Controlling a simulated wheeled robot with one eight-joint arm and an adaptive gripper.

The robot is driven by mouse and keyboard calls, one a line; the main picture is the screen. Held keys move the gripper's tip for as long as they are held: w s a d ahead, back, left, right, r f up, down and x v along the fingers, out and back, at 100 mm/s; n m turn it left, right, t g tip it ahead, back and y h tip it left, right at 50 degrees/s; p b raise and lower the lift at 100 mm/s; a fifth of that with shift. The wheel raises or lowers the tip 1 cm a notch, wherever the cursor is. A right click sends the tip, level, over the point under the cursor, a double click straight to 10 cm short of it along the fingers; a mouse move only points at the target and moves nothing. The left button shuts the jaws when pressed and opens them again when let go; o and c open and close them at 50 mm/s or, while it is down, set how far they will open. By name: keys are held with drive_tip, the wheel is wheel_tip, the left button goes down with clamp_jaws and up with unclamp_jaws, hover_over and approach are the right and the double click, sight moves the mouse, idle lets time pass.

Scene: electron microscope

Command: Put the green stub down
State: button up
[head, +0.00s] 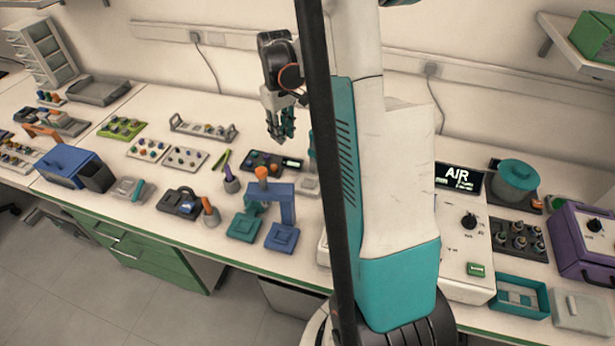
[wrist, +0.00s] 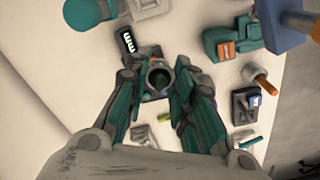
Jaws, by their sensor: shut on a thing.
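My gripper (head: 281,132) hangs fingers down above the bench in the head view. Its two teal fingers also show in the wrist view (wrist: 161,76), with their tips close together around a small round piece, which I take for the green stub (wrist: 160,77). The piece has a pale grey rim and a dark middle; its green colour is hard to make out. In the head view the fingers hide it. A dark block (head: 262,160) with a small lit display stands below my gripper, and its display shows beside the fingertips in the wrist view (wrist: 127,41). The height between them is unclear.
A blue arch-like stand (head: 271,190) with an orange knob is in front of the dark block. A grey rack (head: 204,128) and flat trays of small pieces (head: 186,158) stand to the left. My arm hides bench to the right.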

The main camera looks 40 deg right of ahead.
wheel_tip(320, 180, down, 19)
drive_tip(key=b, duration=0.6)
drive_tip(key=shift+f, duration=0.15)
drive_tip(key=o, duration=0.6)
drive_tip(key=shift+o, duration=0.2)
